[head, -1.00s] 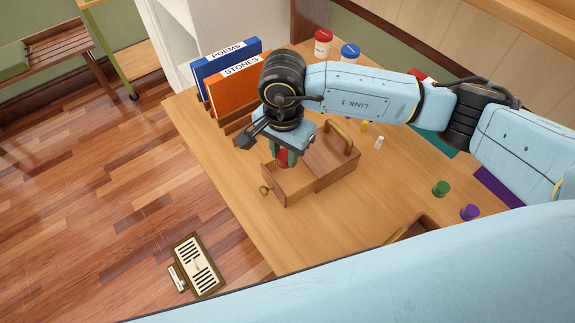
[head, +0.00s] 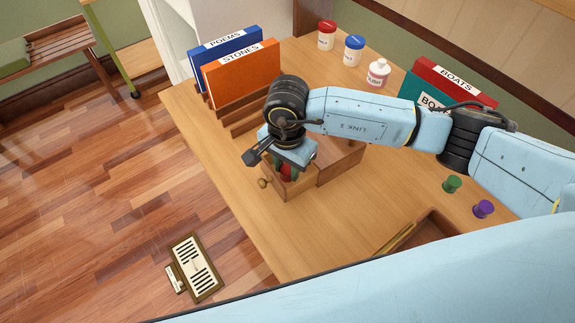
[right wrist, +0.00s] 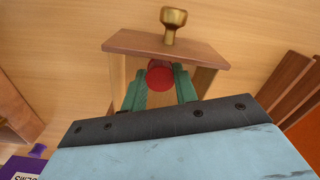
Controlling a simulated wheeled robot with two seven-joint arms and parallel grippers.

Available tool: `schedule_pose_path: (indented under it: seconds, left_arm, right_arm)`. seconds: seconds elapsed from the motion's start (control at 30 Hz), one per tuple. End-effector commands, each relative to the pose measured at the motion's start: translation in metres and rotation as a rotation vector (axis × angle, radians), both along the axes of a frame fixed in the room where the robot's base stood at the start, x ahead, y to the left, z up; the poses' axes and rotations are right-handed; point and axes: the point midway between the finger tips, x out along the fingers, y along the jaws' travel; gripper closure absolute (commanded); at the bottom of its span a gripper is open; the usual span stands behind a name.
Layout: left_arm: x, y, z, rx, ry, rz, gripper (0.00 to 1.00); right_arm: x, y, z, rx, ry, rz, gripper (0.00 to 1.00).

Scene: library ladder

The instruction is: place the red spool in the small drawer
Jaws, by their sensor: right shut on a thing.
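The red spool (head: 288,173) is between the green fingertips of my right gripper (head: 281,166), which is shut on it. The right wrist view shows the spool's round red end (right wrist: 160,75) between the fingers (right wrist: 159,88). The small drawer (head: 275,188) is pulled out of its wooden box (head: 343,163). Its front panel and brass knob (right wrist: 173,18) show in the right wrist view. The spool is within the drawer's outline, close to the front panel. I cannot tell whether it touches the drawer floor. My left gripper is not in view.
Blue and orange books (head: 241,76) stand in a rack behind the drawer. White jars (head: 354,50) stand at the back. Green (head: 452,184) and purple (head: 483,209) spools are at the right. The desk's left edge runs near the drawer.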

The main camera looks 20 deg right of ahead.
Motion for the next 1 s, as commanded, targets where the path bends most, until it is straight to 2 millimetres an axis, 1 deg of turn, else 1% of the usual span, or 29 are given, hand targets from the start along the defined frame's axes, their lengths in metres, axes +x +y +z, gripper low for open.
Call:
schedule_pose_path:
  seconds: [0.03, 0.1, 0.13, 0.17, 0.2, 0.43, 0.57, 0.67, 0.87, 0.97, 1.0]
  left_arm:
    - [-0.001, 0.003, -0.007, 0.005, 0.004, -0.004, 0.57]
    - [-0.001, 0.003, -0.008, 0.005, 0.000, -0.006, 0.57]
    - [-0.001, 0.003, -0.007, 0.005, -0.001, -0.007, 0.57]
    - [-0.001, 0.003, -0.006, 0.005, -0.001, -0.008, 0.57]
    - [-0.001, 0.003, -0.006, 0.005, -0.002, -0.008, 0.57]
    - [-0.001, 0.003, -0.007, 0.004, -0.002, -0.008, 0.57]
    - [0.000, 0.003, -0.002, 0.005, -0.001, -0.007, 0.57]
    - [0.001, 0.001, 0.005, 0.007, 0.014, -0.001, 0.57]
    - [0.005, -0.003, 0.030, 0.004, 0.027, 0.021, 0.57]
    - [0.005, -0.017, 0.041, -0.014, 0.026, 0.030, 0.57]
    - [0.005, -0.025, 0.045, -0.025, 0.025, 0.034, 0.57]
  right_arm:
    - [0.000, 0.000, -0.007, 0.000, 0.000, 0.000, 0.96]
    - [0.000, 0.000, -0.009, 0.000, 0.000, 0.000, 0.96]
    - [0.000, 0.000, -0.008, 0.000, 0.000, 0.000, 0.67]
    - [0.000, 0.000, -0.008, 0.000, 0.000, 0.000, 0.63]
    - [0.000, 0.000, -0.008, 0.000, 0.000, 0.000, 0.62]
    - [0.000, 0.000, -0.008, 0.000, 0.000, 0.000, 0.62]
    - [0.000, 0.000, -0.003, -0.001, 0.001, 0.000, 0.62]
    - [0.000, 0.000, 0.012, 0.000, -0.001, 0.001, 0.62]
    - [0.001, -0.001, 0.058, 0.000, -0.003, 0.000, 0.62]
    - [0.001, -0.001, 0.080, 0.000, -0.003, 0.000, 0.62]
    - [0.000, -0.001, 0.088, -0.001, -0.002, 0.000, 0.62]
